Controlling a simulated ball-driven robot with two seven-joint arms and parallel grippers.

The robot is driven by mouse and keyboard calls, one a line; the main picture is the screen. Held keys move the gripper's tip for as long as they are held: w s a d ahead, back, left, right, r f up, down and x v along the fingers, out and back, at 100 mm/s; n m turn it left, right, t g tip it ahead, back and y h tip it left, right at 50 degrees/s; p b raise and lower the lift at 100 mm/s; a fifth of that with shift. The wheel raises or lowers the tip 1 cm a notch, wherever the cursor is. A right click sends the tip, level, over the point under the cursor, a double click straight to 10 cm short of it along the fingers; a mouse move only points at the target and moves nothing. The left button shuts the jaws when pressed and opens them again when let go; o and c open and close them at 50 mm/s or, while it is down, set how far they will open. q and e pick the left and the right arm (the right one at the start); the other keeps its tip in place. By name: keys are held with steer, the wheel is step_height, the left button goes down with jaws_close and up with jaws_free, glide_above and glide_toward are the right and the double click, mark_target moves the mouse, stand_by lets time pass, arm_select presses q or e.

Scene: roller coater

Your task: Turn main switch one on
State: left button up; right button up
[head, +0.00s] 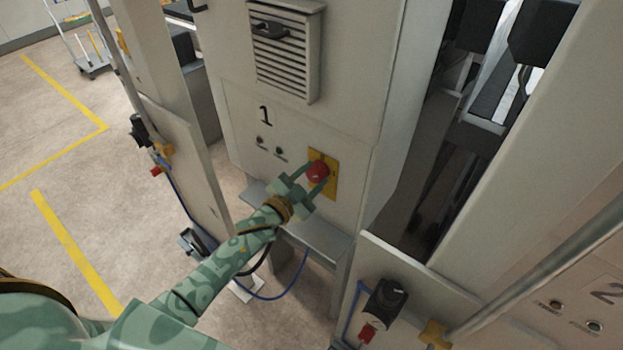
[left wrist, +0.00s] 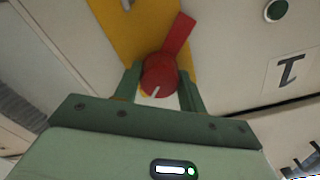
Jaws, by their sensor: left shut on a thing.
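The main switch is a round red knob (head: 317,171) on a yellow plate (head: 331,187), on the grey cabinet panel marked 1 (head: 265,115). My left gripper (head: 315,177) is shut on the knob, one finger on each side. In the left wrist view the knob (left wrist: 160,80) sits between the two green fingers (left wrist: 158,88). A red lever (left wrist: 178,36) extends from it to the upper right across the yellow plate (left wrist: 118,28). A short white mark shows on the knob's face. My right gripper is not in view.
Two small indicators (head: 270,147) lie left of the plate, below a vent grille (head: 285,60). A ledge (head: 320,235) juts out under the panel. Open floor lies left.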

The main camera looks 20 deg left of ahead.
arm_select(q)
steer(key=m+b, duration=0.1)
steer(key=m, duration=0.3)
steer(key=shift+m, duration=0.3)
steer(key=shift+m+b, duration=0.6)
steer(key=shift+m, duration=1.4)
steer(key=o, duration=1)
steer(key=shift+s, duration=0.1)
steer(key=b+v, duration=0.2)
steer(key=v, duration=1.4)
steer(key=shift+a+r, duration=0.1)
steer(key=shift+a, duration=0.05)
